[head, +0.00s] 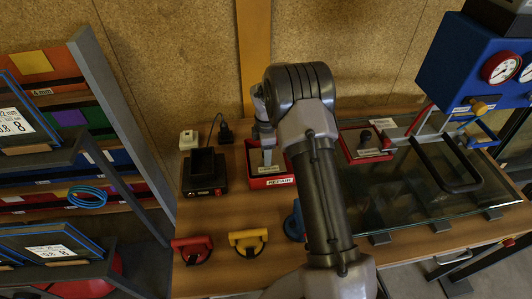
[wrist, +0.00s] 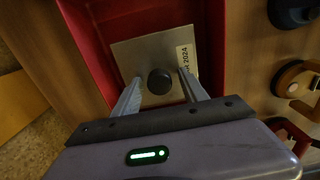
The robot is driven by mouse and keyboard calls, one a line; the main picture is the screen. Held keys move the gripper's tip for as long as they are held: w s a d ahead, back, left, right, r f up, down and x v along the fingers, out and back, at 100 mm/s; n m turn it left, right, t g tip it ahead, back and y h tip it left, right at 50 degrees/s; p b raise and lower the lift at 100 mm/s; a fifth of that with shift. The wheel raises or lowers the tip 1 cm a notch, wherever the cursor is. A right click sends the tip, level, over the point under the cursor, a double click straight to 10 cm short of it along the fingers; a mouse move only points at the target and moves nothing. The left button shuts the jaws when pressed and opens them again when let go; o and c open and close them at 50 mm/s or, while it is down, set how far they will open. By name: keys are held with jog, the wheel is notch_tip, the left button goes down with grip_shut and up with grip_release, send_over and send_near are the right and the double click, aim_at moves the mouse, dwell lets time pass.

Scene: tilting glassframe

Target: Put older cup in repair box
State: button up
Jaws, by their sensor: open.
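The red box marked REPAIR (head: 258,184) stands on the table left of my arm in the head view. Its red wall (wrist: 84,36) also frames the wrist view. Inside lies a square grey plate with a black knob, a cup (wrist: 137,53), with a white label ending in 2024. My gripper (wrist: 160,76) is open, its fingers either side of the knob and apart from it. In the head view my gripper (head: 267,158) points down into the box. A second cup with a dark knob (head: 365,138) sits in another red tray (head: 347,150) to the right.
Red (head: 192,249), yellow (head: 248,241) and blue (head: 294,222) handled holders lie along the table's front. A black device (head: 204,172) stands left of the box. A glass sheet (head: 420,200) and a blue gauge unit (head: 465,65) are at the right. A shelf rack borders the left.

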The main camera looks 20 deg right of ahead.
notch_tip(320, 180, up, 13)
jog(key=p, duration=0.5)
jog(key=s+a+r+m+t, duration=0.1)
jog(key=s+a+r+m, duration=0.25)
jog(key=r, duration=0.45)
jog(key=s+a+r+m+t, duration=0.1)
jog(key=s+a+r+m, duration=0.25)
jog(key=r, duration=0.45)
jog(key=s+a+r+m+t+y, duration=0.1)
jog(key=s+a+r+m, duration=0.2)
jog(key=s, duration=0.3)
jog(key=s+a+r+m+t, duration=0.1)
jog(key=s+a+r+m, duration=0.15)
jog(key=s, duration=0.35)
jog(key=s+a+m+t, duration=0.1)
jog(key=s+a+m, duration=0.1)
jog(key=s, duration=0.4)
jog(key=s+a+m+y, duration=0.1)
jog(key=s+a+m, duration=0.1)
jog(key=s+m, duration=0.2)
jog(key=s, duration=0.3)
jog(key=shift+a+f+m+t+b, duration=0.15)
jog(key=shift+a+m+t+b, duration=0.15)
jog(key=shift+m+t, duration=0.1)
jog(key=shift+s, duration=0.1)
